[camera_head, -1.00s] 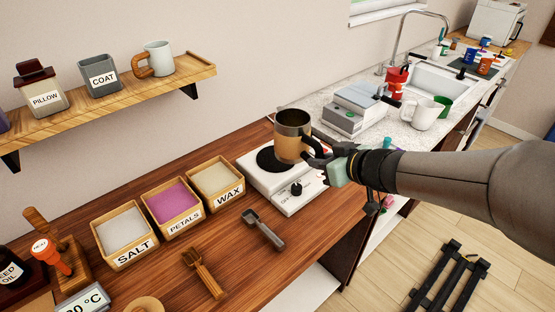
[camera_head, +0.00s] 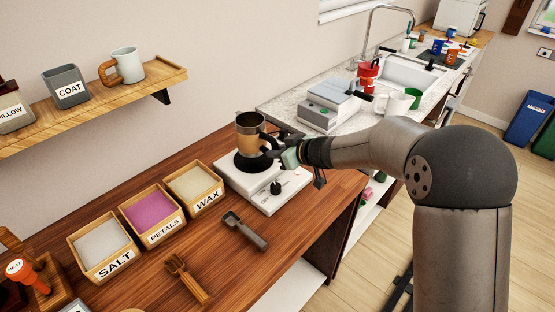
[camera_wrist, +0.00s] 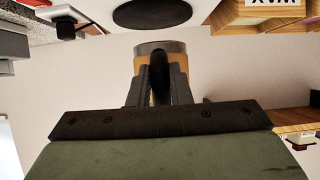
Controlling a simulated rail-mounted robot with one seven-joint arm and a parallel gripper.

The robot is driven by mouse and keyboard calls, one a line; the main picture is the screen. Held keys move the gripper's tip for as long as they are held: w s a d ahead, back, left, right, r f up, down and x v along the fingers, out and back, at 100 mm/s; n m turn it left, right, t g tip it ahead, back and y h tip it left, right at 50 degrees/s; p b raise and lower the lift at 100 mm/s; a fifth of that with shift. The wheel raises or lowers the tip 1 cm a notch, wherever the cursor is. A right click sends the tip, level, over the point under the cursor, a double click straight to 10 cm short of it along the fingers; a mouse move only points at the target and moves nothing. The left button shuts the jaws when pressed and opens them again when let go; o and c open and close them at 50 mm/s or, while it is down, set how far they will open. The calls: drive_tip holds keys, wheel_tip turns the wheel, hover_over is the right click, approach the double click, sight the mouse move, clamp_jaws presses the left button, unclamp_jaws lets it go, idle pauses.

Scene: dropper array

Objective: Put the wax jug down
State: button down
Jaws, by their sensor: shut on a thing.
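The wax jug (camera_head: 250,132) is a brass-coloured cup with a dark metal rim and a dark handle, held upright. My gripper (camera_head: 277,147) is shut on its handle from the right. In the head view the jug overlaps the black round plate (camera_head: 252,165) of a white hot plate (camera_head: 280,193) and appears slightly above it. In the wrist view the jug (camera_wrist: 178,57) shows beyond the fingers (camera_wrist: 160,85), with the black disc (camera_wrist: 152,13) apart from it.
Boxes of salt (camera_head: 101,245), petals (camera_head: 152,212) and wax (camera_head: 194,187) stand left of the hot plate. A grey scoop (camera_head: 245,230) and a wooden scoop (camera_head: 187,279) lie in front. A grey-white device (camera_head: 330,106) stands behind to the right. Bare wood lies right of the scoops.

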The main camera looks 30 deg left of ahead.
drive_tip(key=shift+w+a+f, duration=0.2)
drive_tip(key=shift+w+f, duration=0.05)
drive_tip(key=shift+f, duration=0.05)
drive_tip(key=shift+w+a+f, duration=0.1)
drive_tip(key=shift+w+f, duration=0.05)
drive_tip(key=shift+f, duration=1.6)
drive_tip(key=shift+f, duration=0.2)
drive_tip(key=c, duration=1.3)
unclamp_jaws()
drive_tip(key=shift+r, duration=0.1)
